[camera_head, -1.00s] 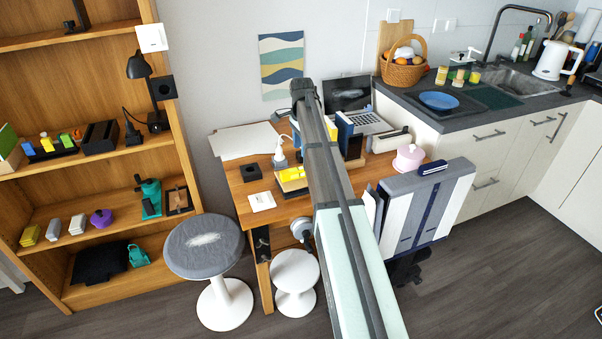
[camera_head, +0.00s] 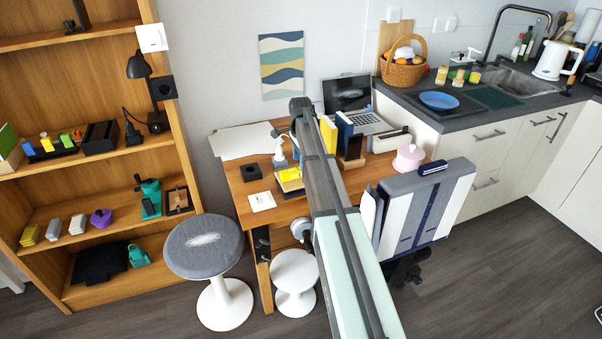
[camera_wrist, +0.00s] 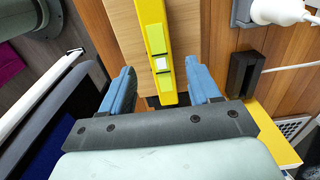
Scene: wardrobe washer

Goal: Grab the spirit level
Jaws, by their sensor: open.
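The spirit level (camera_wrist: 156,35) is a long yellow bar with green vials and a pale middle piece. In the wrist view it runs from the top edge down to between my fingers, over a light wooden surface (camera_wrist: 122,22). My gripper (camera_wrist: 160,70) is open, with one blue finger on each side of the level's near end. Gaps show on both sides, and I cannot tell the height between fingers and level. In the head view my own arm hides the gripper, and I cannot tell which yellow item there is the level.
A grey chair (camera_head: 425,205) stands close on the right. Two stools, one grey-topped (camera_head: 203,246) and one white (camera_head: 295,270), stand in front.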

